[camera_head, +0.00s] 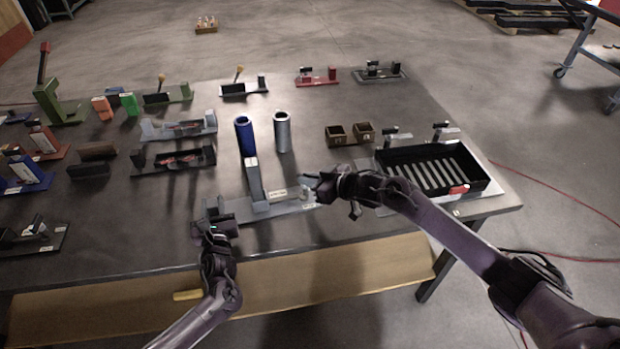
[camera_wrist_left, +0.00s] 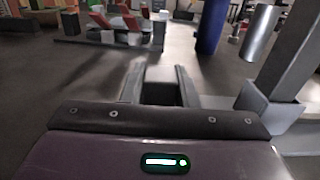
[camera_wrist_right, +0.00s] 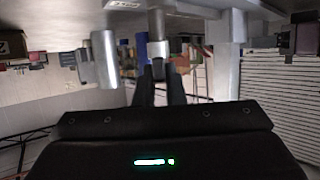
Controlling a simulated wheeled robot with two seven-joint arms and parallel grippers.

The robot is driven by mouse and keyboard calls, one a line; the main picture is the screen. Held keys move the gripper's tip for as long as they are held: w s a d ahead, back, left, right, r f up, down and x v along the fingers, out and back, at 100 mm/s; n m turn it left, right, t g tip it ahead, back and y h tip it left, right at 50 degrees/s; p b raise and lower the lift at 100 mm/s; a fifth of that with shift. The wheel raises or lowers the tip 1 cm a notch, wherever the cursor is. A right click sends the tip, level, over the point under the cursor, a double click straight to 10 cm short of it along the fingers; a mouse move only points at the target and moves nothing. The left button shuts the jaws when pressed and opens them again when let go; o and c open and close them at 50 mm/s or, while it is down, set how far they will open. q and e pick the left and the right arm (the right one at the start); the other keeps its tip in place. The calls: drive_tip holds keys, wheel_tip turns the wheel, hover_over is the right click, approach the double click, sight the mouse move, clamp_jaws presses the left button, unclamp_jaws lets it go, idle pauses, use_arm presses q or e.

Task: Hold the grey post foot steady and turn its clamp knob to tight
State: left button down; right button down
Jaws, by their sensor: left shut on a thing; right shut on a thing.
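The grey post foot (camera_head: 268,207) lies near the table's front edge, with a grey upright post (camera_head: 253,175) standing on it. Its base also shows at the right of the left wrist view (camera_wrist_left: 268,105). My left gripper (camera_head: 215,222) is shut on the left end of the foot. My right gripper (camera_head: 318,187) is at the foot's right end, shut on the clamp knob. The knob's turn position cannot be read.
A blue cylinder (camera_head: 245,136) and a silver cylinder (camera_head: 282,132) stand behind the foot. Several fixtures fill the table's left side.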

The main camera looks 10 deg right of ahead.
use_arm(q)
drive_tip(key=shift+d, duration=0.1)
use_arm(e)
drive_tip(key=m+t+h, duration=0.2)
drive_tip(key=m+h, duration=0.1)
drive_tip(key=shift+s+a, duration=0.2)
drive_tip(key=shift+a, duration=0.2)
drive_tip(key=shift+a+m+t+h, duration=0.1)
drive_tip(key=shift+m+t+h, duration=0.6)
drive_tip(key=shift+m+h, duration=1.5)
drive_tip(key=shift+h, duration=0.3)
drive_tip(key=c, duration=1.5)
unclamp_jaws()
drive_tip(key=shift+s, duration=0.1)
drive_tip(key=v, duration=1.2)
